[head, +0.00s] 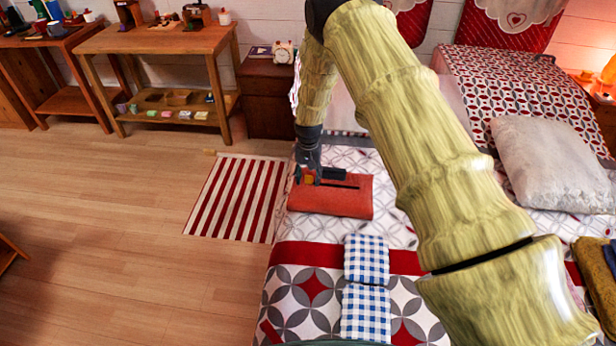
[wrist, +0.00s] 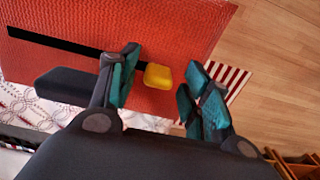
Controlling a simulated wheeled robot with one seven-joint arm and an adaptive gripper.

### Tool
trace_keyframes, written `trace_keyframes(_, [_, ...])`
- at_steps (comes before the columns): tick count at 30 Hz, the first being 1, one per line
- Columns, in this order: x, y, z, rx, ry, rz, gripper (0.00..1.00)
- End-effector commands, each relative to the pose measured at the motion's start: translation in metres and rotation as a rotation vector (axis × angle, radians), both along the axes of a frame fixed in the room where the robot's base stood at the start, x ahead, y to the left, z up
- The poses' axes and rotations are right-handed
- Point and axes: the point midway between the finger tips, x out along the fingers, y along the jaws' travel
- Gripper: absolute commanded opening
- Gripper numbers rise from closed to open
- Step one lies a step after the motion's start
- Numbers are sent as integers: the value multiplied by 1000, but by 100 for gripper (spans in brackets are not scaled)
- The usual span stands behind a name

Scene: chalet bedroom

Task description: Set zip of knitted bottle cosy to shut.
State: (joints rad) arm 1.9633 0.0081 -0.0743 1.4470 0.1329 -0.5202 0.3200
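The knitted bottle cosy (head: 335,203) is an orange-red ribbed piece lying flat on the bed. It fills the upper part of the wrist view (wrist: 165,30). A black strip (wrist: 50,42) runs along it, from its left end towards my gripper. A yellow zip pull (wrist: 158,76) sits between my fingers. In the head view my gripper (head: 307,176) is over the left part of the cosy. In the wrist view my gripper (wrist: 163,88) has its teal fingertips apart, with a gap between the pull and the right fingertip. The left fingertip is close to the pull; contact is unclear.
A blue checked cloth (head: 366,260) lies on the bed in front of the cosy. A white pillow (head: 552,165) is on the right. A striped rug (head: 236,197) lies on the floor left of the bed. A brown bedside chest (head: 266,98) stands behind.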

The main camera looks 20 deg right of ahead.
Motion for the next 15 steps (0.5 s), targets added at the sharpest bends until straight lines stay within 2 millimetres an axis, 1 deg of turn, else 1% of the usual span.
trace_keyframes(5, [0,0,0,0,0,1,48])
trace_keyframes(8, [0,0,3,0,0,1,48])
trace_keyframes(11, [1,0,13,0,-1,1,48])
trace_keyframes(15, [1,0,34,0,-1,1,48])
